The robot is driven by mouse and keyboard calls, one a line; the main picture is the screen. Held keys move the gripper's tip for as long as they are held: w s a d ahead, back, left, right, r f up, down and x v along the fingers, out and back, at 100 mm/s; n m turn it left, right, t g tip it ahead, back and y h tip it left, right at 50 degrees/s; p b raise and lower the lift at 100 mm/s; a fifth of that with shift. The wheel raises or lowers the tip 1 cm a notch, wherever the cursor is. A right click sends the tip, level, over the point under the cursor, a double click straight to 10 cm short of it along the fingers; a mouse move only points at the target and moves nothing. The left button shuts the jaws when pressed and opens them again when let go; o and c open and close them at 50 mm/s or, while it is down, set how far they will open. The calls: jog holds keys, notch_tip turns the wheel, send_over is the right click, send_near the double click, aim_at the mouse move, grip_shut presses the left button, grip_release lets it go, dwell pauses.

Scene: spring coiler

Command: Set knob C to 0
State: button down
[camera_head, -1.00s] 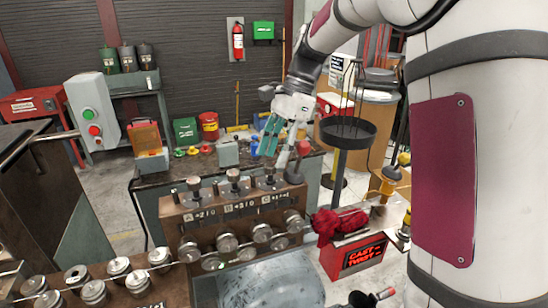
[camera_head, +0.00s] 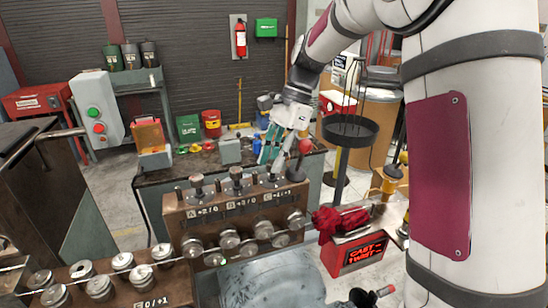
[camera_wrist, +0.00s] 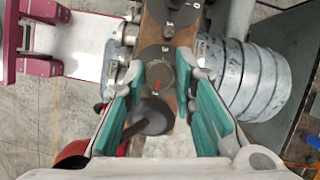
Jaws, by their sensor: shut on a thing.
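A brown control box (camera_head: 180,222) carries a row of three round knobs with letter and number labels on its front. Knob A (camera_head: 196,184) is at the left and knob B (camera_head: 236,178) in the middle. Knob C is at the right, under my gripper (camera_head: 271,168), and partly hidden there. In the wrist view, the grey knob C (camera_wrist: 160,74) with a red mark sits on a dark dial between the tips of my teal-padded gripper (camera_wrist: 160,68). The fingers are shut on the knob's sides. I cannot read the dial's value.
A lever with a red ball (camera_head: 305,146) stands close at the right of my gripper. Several metal rollers (camera_head: 228,240) line the box's front. A black round tray (camera_head: 350,128) on a post and a red lit sign box (camera_head: 365,255) are further right.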

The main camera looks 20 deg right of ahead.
jog(key=n+g+b, duration=0.1)
jog(key=n, duration=0.3)
jog(key=shift+w+h, duration=0.2)
jog(key=shift+h, duration=0.2)
jog(key=n, duration=0.2)
jog(key=n+g+h+b, duration=0.1)
jog(key=n, duration=0.1)
jog(key=shift+a+n+g, duration=0.1)
jog(key=shift+n+g, duration=0.2)
jog(key=shift+n, duration=0.1)
jog(key=n, duration=0.2)
jog(key=n+h, duration=0.1)
jog(key=n, duration=0.1)
jog(key=shift+a+g+h+b, duration=0.1)
jog(key=shift+g+h+b, duration=0.2)
jog(key=shift+g+b, duration=0.1)
jog(key=shift+r+n+h, duration=0.1)
jog(key=shift+n+h, duration=0.8)
jog(key=shift+n, duration=1.6)
jog(key=shift+a, duration=0.1)
jog(key=c, duration=1.3)
grip_release()
